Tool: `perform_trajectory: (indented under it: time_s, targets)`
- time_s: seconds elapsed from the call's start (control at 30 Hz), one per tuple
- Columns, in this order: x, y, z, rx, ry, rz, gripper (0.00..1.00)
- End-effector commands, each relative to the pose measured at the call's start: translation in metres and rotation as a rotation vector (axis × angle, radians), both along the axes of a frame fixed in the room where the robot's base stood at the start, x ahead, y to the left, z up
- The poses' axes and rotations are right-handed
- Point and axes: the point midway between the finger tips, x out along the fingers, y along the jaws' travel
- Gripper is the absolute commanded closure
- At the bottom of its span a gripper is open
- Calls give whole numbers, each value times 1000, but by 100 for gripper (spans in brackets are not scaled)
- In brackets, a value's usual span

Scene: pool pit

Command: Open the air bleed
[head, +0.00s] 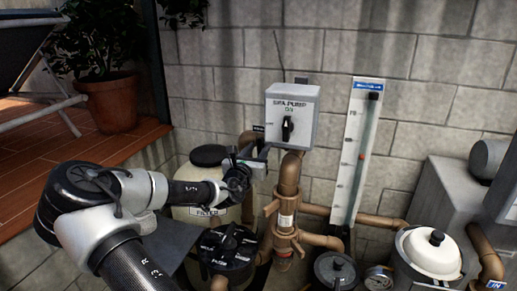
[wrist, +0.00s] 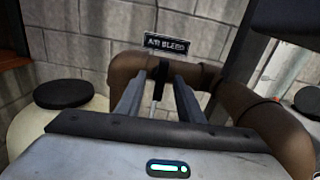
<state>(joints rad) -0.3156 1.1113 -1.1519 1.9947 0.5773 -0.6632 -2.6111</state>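The air bleed is a small black handle (wrist: 160,78) on a thin silver stem at a brown pipe (wrist: 212,78). A black "AIR BLEED" label (wrist: 166,43) is just behind it, and the label also shows in the head view (head: 258,128). My gripper (wrist: 161,84) is open, with one finger on each side of the handle and narrow gaps visible. I cannot tell how deep the handle sits between the fingers. In the head view my gripper (head: 258,158) is beside the pipe, above the filter's right side, and hides the handle.
The cream filter tank (head: 182,212) with a black lid stands behind my arm. A grey spa pump switch box (head: 292,117) is on the wall to the right. Brown vertical pipes (head: 290,178), a flow gauge (head: 353,160) and a black-topped valve (head: 228,246) crowd the area.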

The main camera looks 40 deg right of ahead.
Motion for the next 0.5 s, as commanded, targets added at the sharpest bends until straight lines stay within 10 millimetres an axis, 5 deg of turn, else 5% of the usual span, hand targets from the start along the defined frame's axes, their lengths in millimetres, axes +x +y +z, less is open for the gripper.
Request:
perform_trajectory:
  time_s: [0.3, 0.5]
  targets:
    - [-1, 1, 0, 2, -1, -1, 66]
    - [-10, 21, -1, 0, 1, 1, 66]
